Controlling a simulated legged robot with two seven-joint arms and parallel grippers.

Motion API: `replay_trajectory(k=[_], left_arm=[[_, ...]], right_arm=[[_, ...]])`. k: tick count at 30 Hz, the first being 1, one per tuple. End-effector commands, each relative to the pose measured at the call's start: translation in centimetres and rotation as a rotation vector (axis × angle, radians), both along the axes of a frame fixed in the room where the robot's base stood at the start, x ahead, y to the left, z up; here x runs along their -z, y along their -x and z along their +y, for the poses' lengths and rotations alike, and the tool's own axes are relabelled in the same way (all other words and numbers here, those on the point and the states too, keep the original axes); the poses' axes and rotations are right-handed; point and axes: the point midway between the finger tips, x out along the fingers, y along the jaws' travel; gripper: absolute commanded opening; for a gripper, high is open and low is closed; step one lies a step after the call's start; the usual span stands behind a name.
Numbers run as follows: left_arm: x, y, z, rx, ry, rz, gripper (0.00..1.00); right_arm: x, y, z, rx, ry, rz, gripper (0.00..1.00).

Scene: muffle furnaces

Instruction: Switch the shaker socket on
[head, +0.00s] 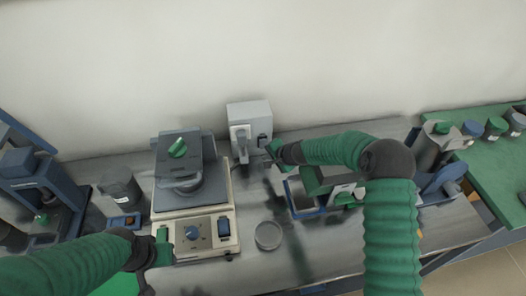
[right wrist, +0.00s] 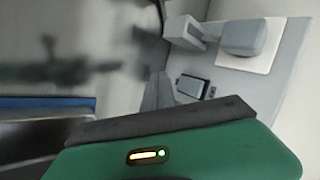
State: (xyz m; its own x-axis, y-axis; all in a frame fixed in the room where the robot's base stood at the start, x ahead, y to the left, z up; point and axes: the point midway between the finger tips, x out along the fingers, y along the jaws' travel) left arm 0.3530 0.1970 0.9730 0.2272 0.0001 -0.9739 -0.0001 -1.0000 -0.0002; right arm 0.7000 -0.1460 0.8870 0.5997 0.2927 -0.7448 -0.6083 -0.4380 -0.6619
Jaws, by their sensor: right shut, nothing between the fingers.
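The socket (head: 250,113) is a light grey box against the back wall, with a plug on its left half and a small dark rocker switch (head: 262,139) on its right. In the right wrist view the socket's face (right wrist: 232,85) is tilted, with the dark rocker (right wrist: 193,86) low on it. My right gripper (head: 270,149) is shut and empty, just in front of and below the rocker. In the right wrist view its dark fingers (right wrist: 158,92) are close to the rocker; I cannot tell whether they touch. My left gripper (head: 163,246) is at the shaker's front left; its jaws are unclear.
The shaker (head: 207,247) has a blue knob and a dark switch on its front panel. A round glass dish (head: 268,236) lies to its right. A blue-framed open holder (head: 308,212) stands under my right forearm. A dark cylinder (head: 121,188) stands left of the shaker.

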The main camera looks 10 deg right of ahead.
Motion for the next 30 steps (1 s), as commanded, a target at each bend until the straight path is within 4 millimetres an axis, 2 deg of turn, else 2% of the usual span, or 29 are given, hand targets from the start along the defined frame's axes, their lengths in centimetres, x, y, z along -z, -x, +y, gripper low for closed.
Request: replay_trajectory(k=[1, 6, 23, 26, 29, 30], left_arm=[[1.1, 0.0, 0.0, 0.000, 0.000, 0.000, 0.36], [2.5, 0.0, 0.0, 0.000, 0.000, 0.000, 0.36], [2.4, 0.0, 0.0, 0.000, 0.000, 0.000, 0.36], [2.4, 0.0, 0.0, 0.000, 0.000, 0.000, 0.36], [2.4, 0.0, 0.0, 0.000, 0.000, 0.000, 0.36], [2.4, 0.0, 0.0, 0.000, 0.000, 0.000, 0.36]], right_arm=[[0.4, 0.4, -0.1, 0.001, -0.002, -0.001, 0.00], [0.1, 2.0, -0.1, 0.001, -0.001, -0.001, 0.00], [-0.6, 2.8, 0.3, -0.022, 0.016, 0.000, 0.00], [-1.6, 5.9, 1.2, -0.147, 0.114, 0.007, 0.00], [-3.2, 12.4, 1.3, -0.367, 0.300, 0.039, 0.00], [-3.9, 15.6, 0.8, -0.457, 0.380, 0.060, 0.00]])
